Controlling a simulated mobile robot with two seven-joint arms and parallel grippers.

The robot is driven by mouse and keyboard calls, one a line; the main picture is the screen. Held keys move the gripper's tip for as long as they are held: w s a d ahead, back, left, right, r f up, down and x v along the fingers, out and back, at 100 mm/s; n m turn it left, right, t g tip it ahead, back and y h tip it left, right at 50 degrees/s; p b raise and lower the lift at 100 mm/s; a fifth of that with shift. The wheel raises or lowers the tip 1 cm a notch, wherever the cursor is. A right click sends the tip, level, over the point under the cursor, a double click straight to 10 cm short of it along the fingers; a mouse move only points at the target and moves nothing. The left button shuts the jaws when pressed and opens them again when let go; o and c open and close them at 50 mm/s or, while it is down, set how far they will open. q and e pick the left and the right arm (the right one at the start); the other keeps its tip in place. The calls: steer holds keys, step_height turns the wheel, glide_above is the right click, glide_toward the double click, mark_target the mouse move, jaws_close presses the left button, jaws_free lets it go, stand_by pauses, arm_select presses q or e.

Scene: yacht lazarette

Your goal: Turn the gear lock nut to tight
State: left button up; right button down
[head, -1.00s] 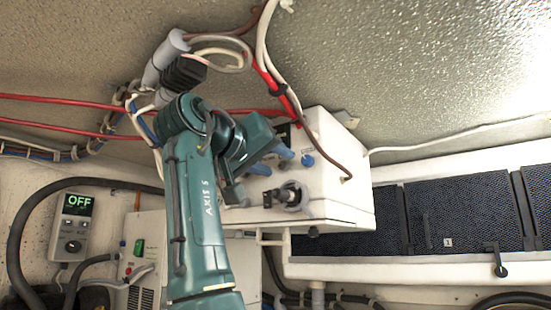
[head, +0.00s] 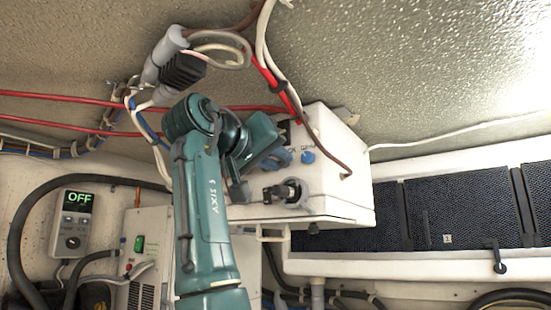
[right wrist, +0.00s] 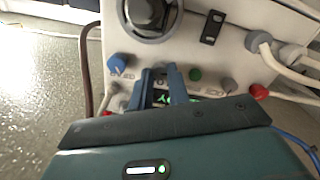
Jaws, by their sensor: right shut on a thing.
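My right gripper (right wrist: 161,82) is at the front of a white box (head: 335,170). Its blue fingers are shut on a small part there, mostly hidden between them, so I cannot tell whether it is the gear lock nut. A dark hex-shaped nut in a grey ring (right wrist: 147,14) stands on the same face, apart from my fingers; it also shows in the head view (head: 287,193), below my gripper (head: 283,157). No setting mark for tight is readable. My left gripper is out of view.
White cables (right wrist: 285,50) plug into the box. A brown cable (head: 330,150) crosses its front. A controller reading OFF (head: 74,222) hangs at left.

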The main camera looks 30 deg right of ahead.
steer(key=shift+m, duration=0.3)
steer(key=m, duration=0.4)
steer(key=shift+m, duration=0.3)
steer(key=m, duration=1.4)
steer(key=shift+m, duration=0.7)
steer(key=c, duration=1.3)
jaws_free()
steer(key=shift+c, duration=0.2)
